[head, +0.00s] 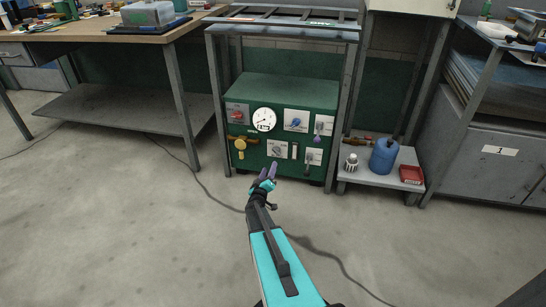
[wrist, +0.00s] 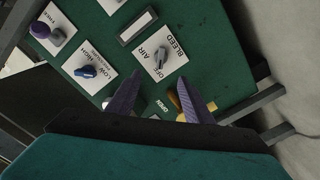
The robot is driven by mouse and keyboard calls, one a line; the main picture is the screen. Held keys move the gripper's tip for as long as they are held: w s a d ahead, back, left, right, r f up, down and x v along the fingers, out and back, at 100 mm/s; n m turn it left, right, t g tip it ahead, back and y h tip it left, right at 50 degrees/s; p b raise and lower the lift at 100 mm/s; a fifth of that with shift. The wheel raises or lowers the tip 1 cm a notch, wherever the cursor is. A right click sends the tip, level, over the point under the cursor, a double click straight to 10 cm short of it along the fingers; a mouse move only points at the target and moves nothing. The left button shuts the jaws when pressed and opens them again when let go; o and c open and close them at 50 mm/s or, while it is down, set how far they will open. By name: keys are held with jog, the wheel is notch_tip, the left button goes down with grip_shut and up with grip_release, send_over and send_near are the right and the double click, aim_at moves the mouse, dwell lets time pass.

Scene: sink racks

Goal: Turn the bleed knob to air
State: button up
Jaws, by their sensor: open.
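The bleed knob (wrist: 160,59) is a small grey knob on a white plate lettered BLEED and AIR, tilted in the wrist view. In the head view its plate (head: 277,148) sits low in the middle of the green panel's front. I cannot tell clearly which mark the knob points to. My gripper (wrist: 161,88) has its two purple fingers apart with nothing between them. The knob shows just beyond the gap between the fingertips, apart from them. In the head view my gripper (head: 269,174) is in front of the panel, below the bleed plate.
The green panel (head: 285,90) also carries a round gauge (head: 264,119), a blue knob (head: 296,122) and a yellow valve (head: 240,144). A low shelf to the right holds a blue jug (head: 384,156) and a red tray (head: 411,174). The floor in front is clear except for cables.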

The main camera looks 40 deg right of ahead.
aim_at(275, 152)
jog(key=b+x, duration=0.4)
jog(key=x, duration=0.8)
jog(key=shift+w+d, duration=0.1)
jog(key=shift+d, duration=0.05)
jog(key=shift+c, duration=0.2)
jog(key=c, duration=1)
jog(key=shift+a, duration=0.3)
jog(key=shift+c, duration=0.2)
jog(key=shift+o, duration=0.2)
jog(key=shift+d, duration=0.35)
